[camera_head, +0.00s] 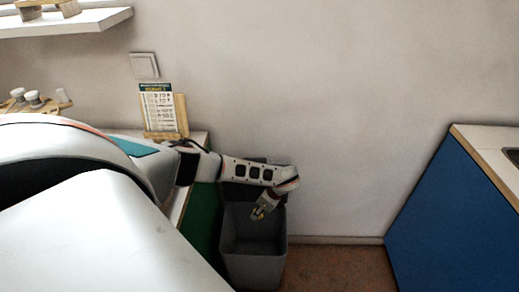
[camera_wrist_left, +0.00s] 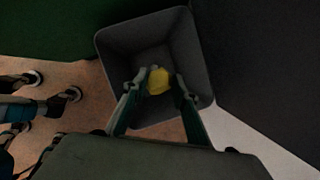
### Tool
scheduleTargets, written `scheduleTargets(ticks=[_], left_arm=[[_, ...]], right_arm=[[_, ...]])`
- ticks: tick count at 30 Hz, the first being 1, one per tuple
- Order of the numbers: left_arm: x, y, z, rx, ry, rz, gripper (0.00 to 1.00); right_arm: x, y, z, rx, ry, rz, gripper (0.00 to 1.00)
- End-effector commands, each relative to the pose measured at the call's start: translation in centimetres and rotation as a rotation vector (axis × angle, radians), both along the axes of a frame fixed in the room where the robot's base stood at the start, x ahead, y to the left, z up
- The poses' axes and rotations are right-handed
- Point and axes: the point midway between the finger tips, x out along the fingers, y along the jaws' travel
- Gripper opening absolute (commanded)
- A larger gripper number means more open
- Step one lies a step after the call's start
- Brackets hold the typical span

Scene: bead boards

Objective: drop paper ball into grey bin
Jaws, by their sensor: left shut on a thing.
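A yellow paper ball (camera_wrist_left: 158,82) sits between the fingertips of my left gripper (camera_wrist_left: 156,88) in the left wrist view. The gripper is shut on it. The open grey bin (camera_wrist_left: 191,50) lies below, and the ball shows against its inside. In the head view my left gripper (camera_head: 263,208) points down over the mouth of the grey bin (camera_head: 254,268), which stands on the floor. My right gripper is not in view.
A green panel (camera_head: 204,222) stands left of the bin, under a counter holding a printed card (camera_head: 159,108) on a wooden stand. A blue cabinet (camera_head: 450,222) is at the right. Brown floor (camera_head: 335,268) between bin and cabinet is clear.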

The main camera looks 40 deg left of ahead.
Motion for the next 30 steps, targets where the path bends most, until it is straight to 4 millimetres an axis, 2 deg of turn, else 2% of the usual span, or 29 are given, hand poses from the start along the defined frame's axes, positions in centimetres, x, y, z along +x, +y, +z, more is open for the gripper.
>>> scheduleTargets(ticks=[8,14,19,30], left_arm=[[-0.1,0.1,-1.7,-0.001,0.003,0.021,0.21],[-0.3,0.1,-4.2,0.000,0.008,0.018,0.21],[-0.3,0.1,-5.9,0.000,0.007,0.017,0.21],[0.1,0.1,-6.0,-0.001,-0.002,0.018,0.21]], right_arm=[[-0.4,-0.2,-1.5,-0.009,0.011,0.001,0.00],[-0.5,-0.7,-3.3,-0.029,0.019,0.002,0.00],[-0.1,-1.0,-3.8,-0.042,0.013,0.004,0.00],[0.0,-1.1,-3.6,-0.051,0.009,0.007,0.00]])
